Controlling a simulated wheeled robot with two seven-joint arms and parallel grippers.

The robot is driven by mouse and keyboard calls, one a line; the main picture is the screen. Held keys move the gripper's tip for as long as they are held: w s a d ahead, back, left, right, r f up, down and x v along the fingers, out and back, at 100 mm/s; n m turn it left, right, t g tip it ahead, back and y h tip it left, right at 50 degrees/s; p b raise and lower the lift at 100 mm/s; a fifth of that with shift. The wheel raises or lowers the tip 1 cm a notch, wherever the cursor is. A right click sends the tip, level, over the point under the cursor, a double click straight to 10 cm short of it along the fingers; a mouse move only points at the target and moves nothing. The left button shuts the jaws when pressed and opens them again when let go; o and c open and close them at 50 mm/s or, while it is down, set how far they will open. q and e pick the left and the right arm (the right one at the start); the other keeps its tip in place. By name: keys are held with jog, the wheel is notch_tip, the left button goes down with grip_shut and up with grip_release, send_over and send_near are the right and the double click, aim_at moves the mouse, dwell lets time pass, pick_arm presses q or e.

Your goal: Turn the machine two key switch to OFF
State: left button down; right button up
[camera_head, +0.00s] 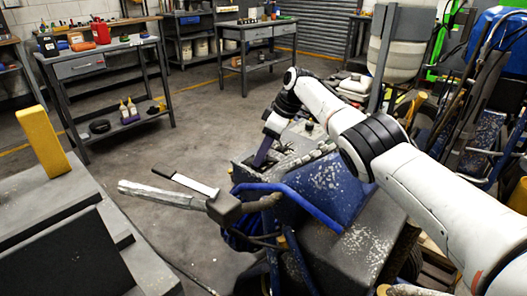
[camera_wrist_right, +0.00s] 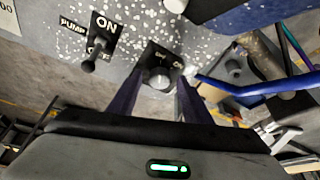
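The blue, white-speckled line striper (camera_head: 335,185) stands in the middle of the head view. In the right wrist view its panel carries a switch with a round grey knob (camera_wrist_right: 158,78) on a dark plate. An "ON" label shows at the plate's right; the rest of its lettering is hidden or too small to read. My right gripper (camera_head: 262,155) is at the panel. Its two purple fingers (camera_wrist_right: 157,88) are open, one on each side of the knob, with visible gaps in this view. Contact is not visible. My left gripper is not in view.
A blue tube (camera_wrist_right: 245,88) runs at the right. The striper's handlebar (camera_head: 165,195) juts left. Workbenches (camera_head: 100,60) stand at the back left, with open floor (camera_head: 210,120) between.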

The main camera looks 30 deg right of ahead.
jog(key=shift+s+d+r+p, duration=0.15)
jog(key=shift+r+p, duration=0.2)
jog(key=shift+r, duration=0.2)
jog(key=p+v, duration=0.1)
jog(key=v, duration=0.8)
